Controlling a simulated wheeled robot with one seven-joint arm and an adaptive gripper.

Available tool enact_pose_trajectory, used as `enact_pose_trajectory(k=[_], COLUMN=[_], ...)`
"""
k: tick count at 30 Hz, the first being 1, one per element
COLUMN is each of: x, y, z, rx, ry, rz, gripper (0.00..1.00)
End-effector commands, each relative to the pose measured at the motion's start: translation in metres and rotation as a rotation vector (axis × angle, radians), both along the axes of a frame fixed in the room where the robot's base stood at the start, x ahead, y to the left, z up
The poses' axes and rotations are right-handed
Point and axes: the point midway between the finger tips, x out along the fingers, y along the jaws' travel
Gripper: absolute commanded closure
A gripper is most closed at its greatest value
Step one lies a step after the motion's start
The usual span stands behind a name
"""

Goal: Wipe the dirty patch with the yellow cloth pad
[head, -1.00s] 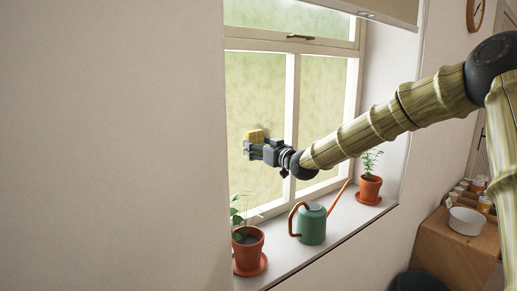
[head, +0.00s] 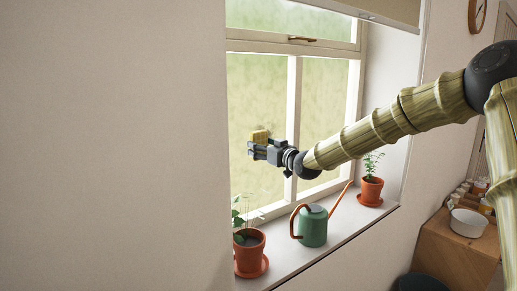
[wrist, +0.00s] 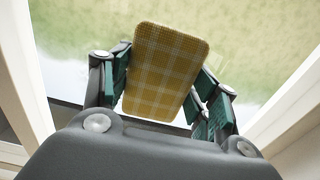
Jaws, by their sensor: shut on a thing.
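The yellow checked cloth pad (wrist: 167,70) is held between the two fingers of my gripper (wrist: 162,90) in the wrist view. In the head view my gripper (head: 260,148) is in front of the left window pane, with the pad (head: 260,135) at its far side. My gripper is shut on the pad. The window glass (head: 255,90) looks blotchy green and tan. I cannot make out a dirty patch with a clear edge. Whether the pad touches the glass cannot be told.
On the sill (head: 290,258) stand a potted plant (head: 249,250) at left, a green watering can (head: 313,227) below my arm, and another potted plant (head: 371,189) at right. White window bars (head: 292,110) flank the pane. A wooden cabinet (head: 470,250) stands at right.

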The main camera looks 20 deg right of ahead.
Motion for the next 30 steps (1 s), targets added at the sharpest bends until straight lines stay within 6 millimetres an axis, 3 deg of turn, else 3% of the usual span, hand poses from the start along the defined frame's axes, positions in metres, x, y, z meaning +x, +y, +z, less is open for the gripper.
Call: enact_pose_trajectory(k=[30], x=[0.022], y=[-0.054], z=[0.001], rx=[0.000], ry=[-0.001], rz=[-0.001], gripper=[0.59])
